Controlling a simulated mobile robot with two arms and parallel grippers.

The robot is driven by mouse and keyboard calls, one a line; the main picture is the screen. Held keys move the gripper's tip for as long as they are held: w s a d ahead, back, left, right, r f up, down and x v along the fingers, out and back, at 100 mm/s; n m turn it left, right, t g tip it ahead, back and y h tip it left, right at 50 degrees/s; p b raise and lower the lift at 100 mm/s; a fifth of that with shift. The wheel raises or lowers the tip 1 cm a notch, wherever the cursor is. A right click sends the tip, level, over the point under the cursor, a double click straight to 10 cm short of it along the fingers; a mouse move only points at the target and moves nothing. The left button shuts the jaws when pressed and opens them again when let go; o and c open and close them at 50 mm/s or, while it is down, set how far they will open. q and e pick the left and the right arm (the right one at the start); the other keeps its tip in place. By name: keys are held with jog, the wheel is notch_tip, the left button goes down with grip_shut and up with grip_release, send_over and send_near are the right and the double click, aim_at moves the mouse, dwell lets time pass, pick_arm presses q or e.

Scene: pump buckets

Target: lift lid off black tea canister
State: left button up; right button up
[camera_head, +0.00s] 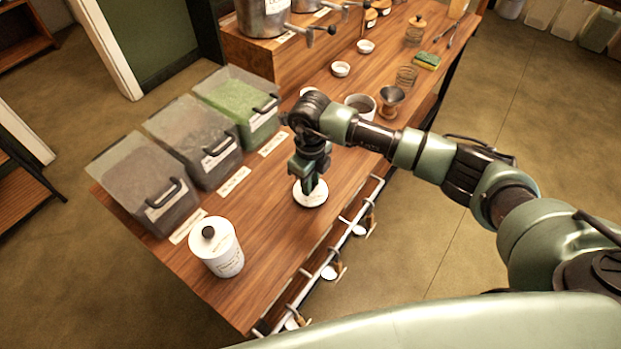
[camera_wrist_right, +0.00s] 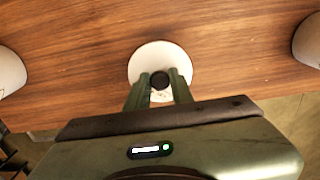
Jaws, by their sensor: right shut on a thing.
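My right gripper (camera_head: 311,187) points down at a round white lid (camera_head: 311,196) in the middle of the table. In the right wrist view, the fingers (camera_wrist_right: 160,82) are on both sides of the black knob (camera_wrist_right: 159,80) at the centre of the white lid (camera_wrist_right: 158,54), shut on it. Whether a canister body is under this lid, or a gap, I cannot tell. A white canister (camera_head: 221,257) with a black-knobbed lid and small print stands upright at the table's left front. Its print is too small to read. My left gripper is not in view.
Several clear bins with handles, including one of green contents (camera_head: 238,104), line the table's back left. A mug (camera_head: 360,106), a metal cup (camera_head: 391,101) and a small white bowl (camera_head: 341,69) stand farther right. Portafilters hang at the front edge. Wood between canister and lid is clear.

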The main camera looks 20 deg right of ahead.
jog(key=shift+f, duration=0.5)
jog(key=shift+f+b, duration=0.2)
jog(key=shift+b, duration=0.25)
jog(key=o, duration=1.3)
jog(key=shift+r, duration=0.15)
jog(key=shift+r+p, duration=2.15)
jog(key=shift+r, duration=1.25)
